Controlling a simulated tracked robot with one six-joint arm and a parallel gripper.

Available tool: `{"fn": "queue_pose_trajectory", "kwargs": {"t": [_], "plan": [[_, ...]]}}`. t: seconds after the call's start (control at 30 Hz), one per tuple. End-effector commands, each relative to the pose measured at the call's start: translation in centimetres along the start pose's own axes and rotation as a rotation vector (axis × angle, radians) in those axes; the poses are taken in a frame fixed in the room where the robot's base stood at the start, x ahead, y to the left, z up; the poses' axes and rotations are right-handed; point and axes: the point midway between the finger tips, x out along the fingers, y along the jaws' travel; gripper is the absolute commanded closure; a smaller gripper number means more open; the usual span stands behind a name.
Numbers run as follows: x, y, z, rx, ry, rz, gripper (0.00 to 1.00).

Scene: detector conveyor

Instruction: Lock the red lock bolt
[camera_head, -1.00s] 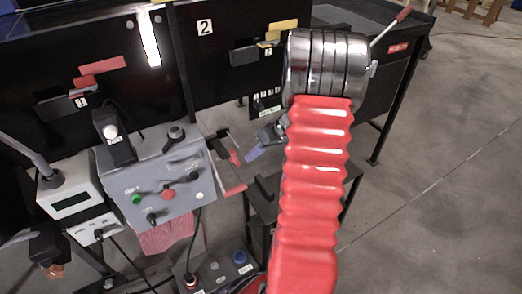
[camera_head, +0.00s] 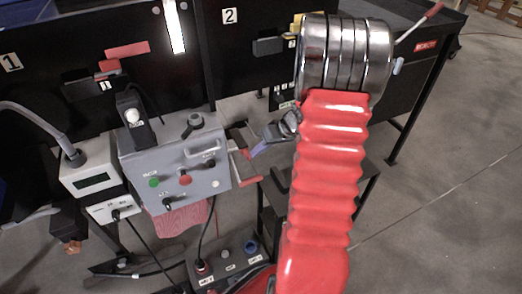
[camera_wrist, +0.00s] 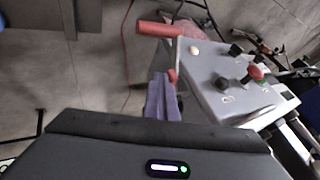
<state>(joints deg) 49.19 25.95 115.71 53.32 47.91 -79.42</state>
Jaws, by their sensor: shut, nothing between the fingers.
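A red bar-shaped handle (camera_head: 247,181) sits beside the right side of the grey control box (camera_head: 215,172); it also shows in the wrist view (camera_wrist: 160,29), with a smaller red piece (camera_wrist: 173,75) by the fingertips. A red bar (camera_head: 126,50) lies on the black panel near label 1. I cannot tell by its look which red part is the lock bolt. My gripper (camera_head: 256,150), with purple fingers, is shut and empty just right of the box; its fingers (camera_wrist: 161,85) point at the smaller red piece. Contact cannot be told. My red arm sleeve hides part of the background.
The box carries several knobs and buttons. A yellow bar (camera_head: 296,22) is on panel 2, partly hidden by my arm. A grey meter (camera_head: 92,178) stands left, a socket box (camera_head: 228,266) lies below with cables. Open floor (camera_head: 440,200) lies right.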

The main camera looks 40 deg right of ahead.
Motion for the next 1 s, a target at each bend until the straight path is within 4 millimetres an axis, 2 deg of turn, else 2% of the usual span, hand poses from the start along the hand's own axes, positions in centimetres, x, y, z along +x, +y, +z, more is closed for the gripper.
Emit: {"fn": "queue_pose_trajectory", "kwargs": {"t": [0.37,0.57,0.8,1.0], "plan": [[0.2,-0.4,0.1,-0.001,-0.005,-0.015,1.0],[-0.3,0.9,-0.1,-0.001,-0.005,-0.013,1.0],[-1.8,3.5,-0.4,-0.003,-0.002,-0.005,1.0],[-4.8,3.4,-0.5,-0.006,0.0,-0.003,1.0]]}}
